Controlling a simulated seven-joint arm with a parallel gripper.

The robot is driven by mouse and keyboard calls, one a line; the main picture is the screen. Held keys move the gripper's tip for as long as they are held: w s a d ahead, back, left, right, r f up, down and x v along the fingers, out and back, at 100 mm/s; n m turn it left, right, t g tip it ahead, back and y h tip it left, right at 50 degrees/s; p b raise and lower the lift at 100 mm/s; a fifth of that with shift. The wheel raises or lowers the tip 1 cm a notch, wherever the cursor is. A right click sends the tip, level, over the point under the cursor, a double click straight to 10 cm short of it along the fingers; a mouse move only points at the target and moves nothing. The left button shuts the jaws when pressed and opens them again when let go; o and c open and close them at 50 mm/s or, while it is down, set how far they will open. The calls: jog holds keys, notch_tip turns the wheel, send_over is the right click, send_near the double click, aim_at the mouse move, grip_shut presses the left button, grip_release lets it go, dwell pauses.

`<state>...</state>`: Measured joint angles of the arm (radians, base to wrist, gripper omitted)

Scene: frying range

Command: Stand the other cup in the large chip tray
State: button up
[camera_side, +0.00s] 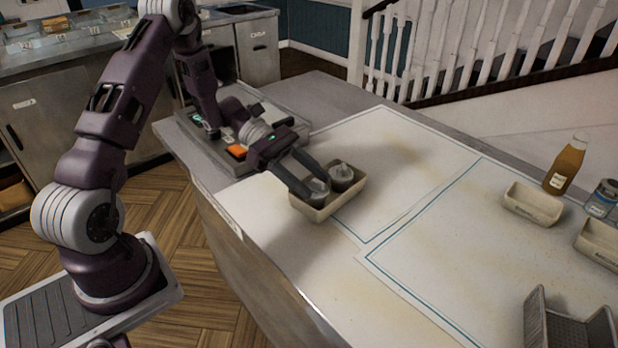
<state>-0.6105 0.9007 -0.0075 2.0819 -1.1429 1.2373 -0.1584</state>
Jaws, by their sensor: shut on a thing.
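A beige chip tray (347,203) stands on the counter in front of my arm. It looks like the large one, and two small grey cups are at it. My gripper (318,184) reaches down over the tray's left part, with its fingers shut on the nearer cup (317,188). This cup looks upright and within the tray's rim. The fingers hide part of it, and I cannot tell whether its base touches the tray floor. The other cup (343,176) stands upright in the tray, just right of the held cup and close to it.
Another beige tray (533,204), an amber bottle (567,164) and a lidded jar (602,198) stand at the right. A further tray (598,243) and a grey metal holder (570,322) are at the right edge. The blue-lined white sheets (430,215) between are clear.

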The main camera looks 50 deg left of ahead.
jog(key=o, duration=1.4)
jog(key=shift+c, duration=0.2)
jog(key=v, duration=1.2)
jog(key=s+d+r+m+g+y, duration=0.2)
jog(key=s+d+r+m+y, duration=0.15)
jog(key=d+m, duration=0.2)
jog(key=s+d+r+m+g+y, duration=0.2)
jog(key=s+d+r+m+y, duration=0.15)
jog(key=d+r, duration=0.2)
jog(key=s+d+r+m+t+y, duration=0.1)
jog(key=s+m+t+y, duration=0.2)
jog(key=s+m, duration=0.2)
jog(key=s+d+r+m+t+y, duration=0.2)
jog(key=s+m, duration=0.4)
jog(key=s, duration=0.3)
jog(key=shift+d+r+m+t+y, duration=0.2)
jog(key=shift+d+m+t+y, duration=0.1)
jog(key=shift+t+y, duration=0.4)
jog(key=shift+w, duration=0.1)
